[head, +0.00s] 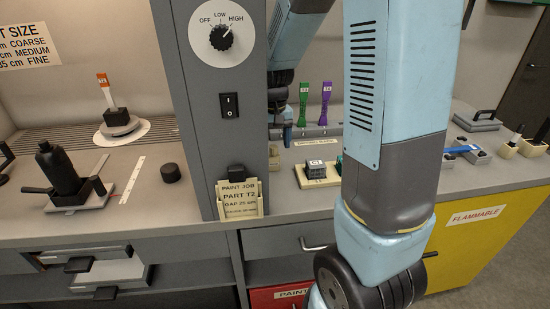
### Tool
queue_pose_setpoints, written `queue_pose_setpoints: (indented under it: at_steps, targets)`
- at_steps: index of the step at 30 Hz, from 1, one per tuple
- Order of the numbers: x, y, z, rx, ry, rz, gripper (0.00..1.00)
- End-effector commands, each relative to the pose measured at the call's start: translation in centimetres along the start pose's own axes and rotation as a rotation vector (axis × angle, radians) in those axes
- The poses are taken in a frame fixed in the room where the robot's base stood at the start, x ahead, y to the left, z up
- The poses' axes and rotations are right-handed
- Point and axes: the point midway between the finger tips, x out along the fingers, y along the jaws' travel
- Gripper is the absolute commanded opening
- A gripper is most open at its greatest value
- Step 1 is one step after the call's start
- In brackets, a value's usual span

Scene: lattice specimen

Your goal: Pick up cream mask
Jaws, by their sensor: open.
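I cannot pick out a cream mask for certain. A cream tray (325,183) holds a dark block marked C1 (316,168) on the counter between the grey column and my arm. My gripper (284,130) points down near the back of the counter, just right of the grey column. It is open, with no object visible in it. It is small in view, and one side is close to the column's edge. It is behind and left of the cream tray, apart from it. My large blue arm hides part of the counter right of the tray.
The grey column (193,110) with a dial divides the counter; a cream card holder (242,207) stands at its foot. Green (303,104) and purple (326,103) tagged tools stand upright at the back. A black bottle (58,168) is left. Cream cups (506,150) stand right.

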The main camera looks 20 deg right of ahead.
Motion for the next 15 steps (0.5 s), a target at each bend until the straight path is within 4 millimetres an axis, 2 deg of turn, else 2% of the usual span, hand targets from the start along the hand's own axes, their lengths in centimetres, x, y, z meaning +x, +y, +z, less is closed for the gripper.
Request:
queue_pose_setpoints:
  at_steps: [15]
  targets:
    - [5.1,0.1,-0.4,-0.002,-0.001,0.001,0.73]
